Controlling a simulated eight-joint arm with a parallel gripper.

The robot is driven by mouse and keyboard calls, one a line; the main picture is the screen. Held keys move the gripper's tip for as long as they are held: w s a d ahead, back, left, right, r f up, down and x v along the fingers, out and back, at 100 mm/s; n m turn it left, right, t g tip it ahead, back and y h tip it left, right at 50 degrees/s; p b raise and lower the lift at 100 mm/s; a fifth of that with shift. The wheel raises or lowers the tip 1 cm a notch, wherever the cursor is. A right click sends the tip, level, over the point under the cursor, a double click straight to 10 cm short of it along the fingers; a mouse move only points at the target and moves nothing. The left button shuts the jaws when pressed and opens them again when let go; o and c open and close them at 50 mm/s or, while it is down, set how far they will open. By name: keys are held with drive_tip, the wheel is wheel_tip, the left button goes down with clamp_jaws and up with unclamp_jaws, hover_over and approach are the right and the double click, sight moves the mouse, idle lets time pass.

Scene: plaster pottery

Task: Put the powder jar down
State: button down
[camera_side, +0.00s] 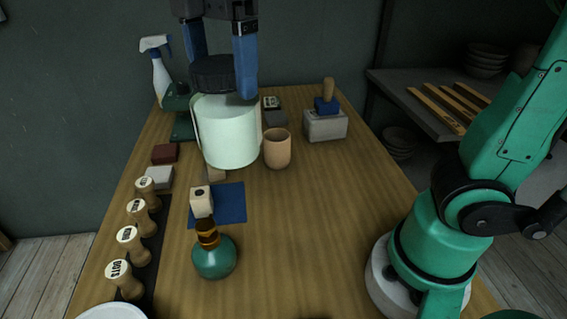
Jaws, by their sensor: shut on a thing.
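The powder jar (229,135) is a wide, pale green cylinder with a dark lid (214,73). It hangs upright in the upper middle of the side view. My gripper (219,62) comes down from above with its blue fingers on either side of the dark lid, shut on the jar. The jar appears to be held above the wooden table (330,220). It hides part of the table and some things behind it. I cannot tell its exact height.
A tan cup (277,148) stands close to the jar's right. A blue mat (230,203) lies in front, with a pale block (201,201) and a teal round bottle (214,255) nearby. Several wooden stamps (128,243) line the left edge.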

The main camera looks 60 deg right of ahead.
drive_tip(key=s+a+n, duration=0.5)
drive_tip(key=s+a, duration=0.1)
drive_tip(key=a, duration=0.5)
wheel_tip(320, 180, down, 20)
drive_tip(key=shift+a+f, duration=0.1)
unclamp_jaws()
